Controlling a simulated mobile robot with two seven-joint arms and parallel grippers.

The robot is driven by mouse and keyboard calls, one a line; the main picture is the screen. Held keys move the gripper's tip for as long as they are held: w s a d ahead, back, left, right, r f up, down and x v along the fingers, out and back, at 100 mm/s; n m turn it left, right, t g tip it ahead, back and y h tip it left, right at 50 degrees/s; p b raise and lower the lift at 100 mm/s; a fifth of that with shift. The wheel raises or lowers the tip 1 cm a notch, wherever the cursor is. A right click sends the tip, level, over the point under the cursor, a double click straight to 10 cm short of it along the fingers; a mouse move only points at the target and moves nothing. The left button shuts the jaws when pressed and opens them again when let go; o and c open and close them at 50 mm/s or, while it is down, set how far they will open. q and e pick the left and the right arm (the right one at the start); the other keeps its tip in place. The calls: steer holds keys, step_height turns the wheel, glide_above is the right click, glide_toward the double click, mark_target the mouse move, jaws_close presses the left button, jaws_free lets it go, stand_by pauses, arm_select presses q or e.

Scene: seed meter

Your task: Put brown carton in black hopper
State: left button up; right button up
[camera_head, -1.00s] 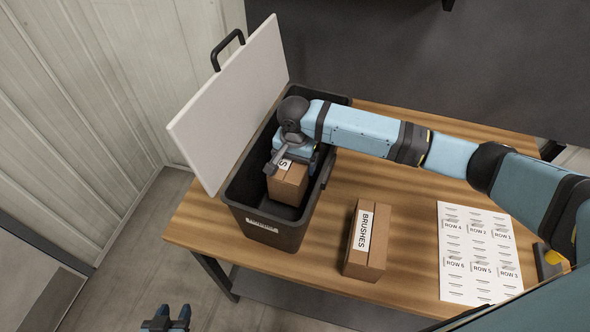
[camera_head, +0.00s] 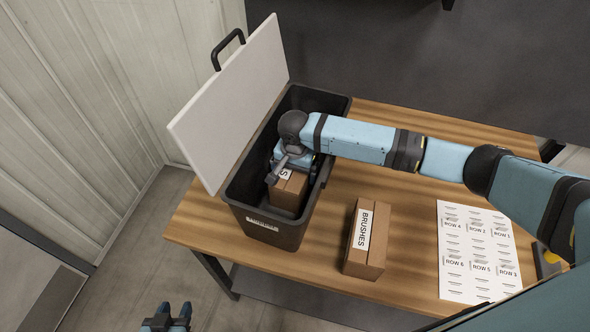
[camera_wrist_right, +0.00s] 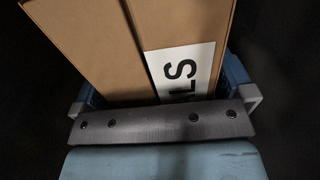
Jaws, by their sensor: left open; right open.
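A brown carton (camera_head: 287,196) with a white label is inside the black hopper (camera_head: 262,222), below the rim; only its near part shows in the head view. Its label, ending in "LS", shows in the right wrist view (camera_wrist_right: 183,70). My right gripper (camera_head: 298,168) reaches into the hopper over the carton, with its jaws open on both sides of it. Whether the carton rests on the hopper floor is hidden. A second brown carton (camera_head: 372,250), labelled "BRUSHES", stands on the table right of the hopper. My left gripper (camera_head: 167,318) is open and empty at the bottom edge.
The hopper's white lid (camera_head: 232,105) with a black handle stands raised on its left side. A white sheet (camera_head: 478,255) with printed row labels lies on the right of the wooden table (camera_head: 410,215). A pale wall (camera_head: 75,90) rises at the left.

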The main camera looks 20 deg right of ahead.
step_height(320, 180, up, 12)
steer(key=b, duration=0.1)
stand_by(0.7)
steer(key=shift+s, duration=0.1)
